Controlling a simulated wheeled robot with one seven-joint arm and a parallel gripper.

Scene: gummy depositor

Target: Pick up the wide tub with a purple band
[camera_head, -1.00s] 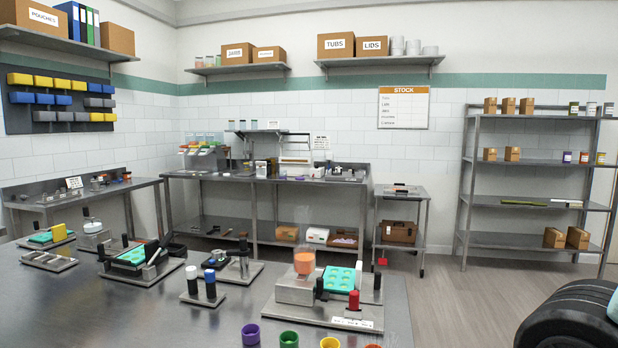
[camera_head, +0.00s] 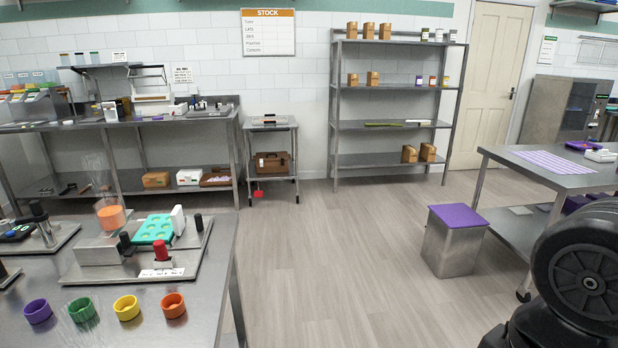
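A small tub with a purple band (camera_head: 419,80) stands on the second shelf from the top of the metal rack, left of a tub with a red band (camera_head: 432,81) and a tub with a yellow band (camera_head: 445,81). It is far off and too small to judge its width. An open purple cup (camera_head: 37,311) stands on the near steel table at the lower left, the leftmost in a row with green, yellow and orange cups. My gripper is not in view. A black part at the lower right is my own arm.
The metal rack (camera_head: 392,126) stands against the back wall, with boxes and jars. A depositor station (camera_head: 140,245) sits on the near table (camera_head: 215,310). A purple-topped bin (camera_head: 455,240) and a steel table (camera_head: 560,178) stand right. The middle floor (camera_head: 320,260) is clear.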

